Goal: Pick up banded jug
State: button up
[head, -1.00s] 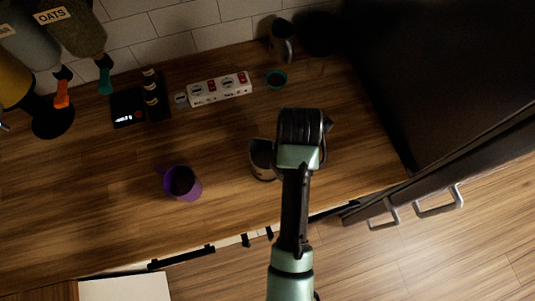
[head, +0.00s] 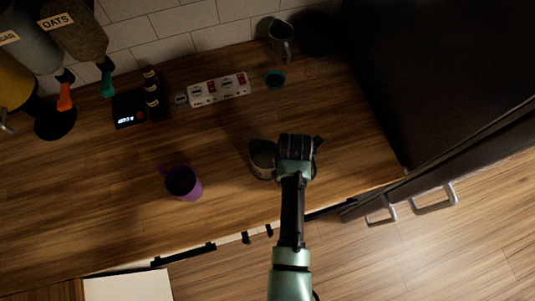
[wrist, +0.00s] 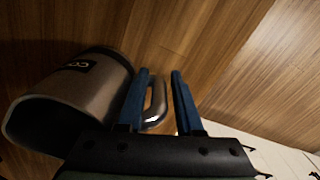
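A metal jug (head: 262,158) with a dark rim and a dark label stands on the wooden counter near its front edge. In the wrist view the jug (wrist: 85,95) fills the left side, with its dark opening toward the lower left. Its shiny handle (wrist: 157,104) shows between the two blue fingers of my gripper (wrist: 160,78). The fingers are apart, with a gap visible to the right of the handle. In the head view my gripper is at the jug's right side, and my arm hides the handle and fingertips.
A purple mug (head: 183,183) stands to the left. A dark fridge (head: 440,80) bounds the right. The counter between mug and jug is clear.

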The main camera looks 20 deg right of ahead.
grip_shut()
jog(key=shift+r, duration=0.1)
dwell(1.2)
